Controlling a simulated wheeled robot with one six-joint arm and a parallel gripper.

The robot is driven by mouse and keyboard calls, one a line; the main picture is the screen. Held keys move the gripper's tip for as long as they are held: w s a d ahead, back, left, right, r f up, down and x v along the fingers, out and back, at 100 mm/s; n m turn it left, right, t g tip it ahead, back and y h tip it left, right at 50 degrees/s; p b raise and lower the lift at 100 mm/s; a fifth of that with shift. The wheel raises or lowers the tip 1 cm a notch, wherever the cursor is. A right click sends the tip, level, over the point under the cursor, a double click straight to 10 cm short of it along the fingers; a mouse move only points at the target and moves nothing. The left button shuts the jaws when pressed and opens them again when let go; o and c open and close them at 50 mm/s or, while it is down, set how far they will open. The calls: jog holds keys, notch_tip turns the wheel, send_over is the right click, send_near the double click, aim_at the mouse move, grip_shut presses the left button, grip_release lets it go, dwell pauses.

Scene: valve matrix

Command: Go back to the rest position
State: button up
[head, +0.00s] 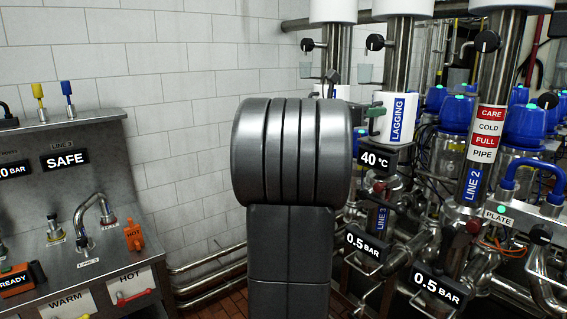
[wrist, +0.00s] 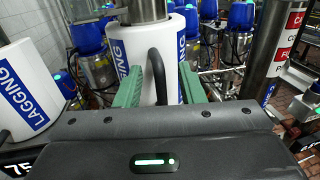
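My gripper (wrist: 159,72) shows in the wrist view with two green fingers set wide apart, so it is open. Between them in the picture is a black curved handle (wrist: 154,62), in front of a white pipe sleeve marked LAGGING (wrist: 118,52). There is clear space between the handle and each finger. I cannot tell how deep the fingers reach around it. In the head view my own dark arm link fills the middle and hides most of what lies behind it. No rest position is marked in view.
Another white LAGGING sleeve (wrist: 22,92) stands at left in the wrist view. A steel pipe with red and white labels (head: 488,135) stands at right in the head view, among blue-capped valves (head: 455,113). Tiled wall (head: 180,100) lies between.

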jog(key=b+v, duration=0.2)
jog(key=v, duration=1.1)
jog(key=p+x, duration=0.2)
jog(key=x, duration=1.2)
jog(key=shift+d+p, duration=0.15)
jog(key=shift+p, duration=0.25)
jog(key=s+d+r+b+v, duration=0.1)
jog(key=s+v, duration=0.1)
jog(key=v, duration=1.3)
jog(key=shift+s+b, duration=0.4)
jog(key=shift+s, duration=0.05)
jog(key=shift+a, duration=0.1)
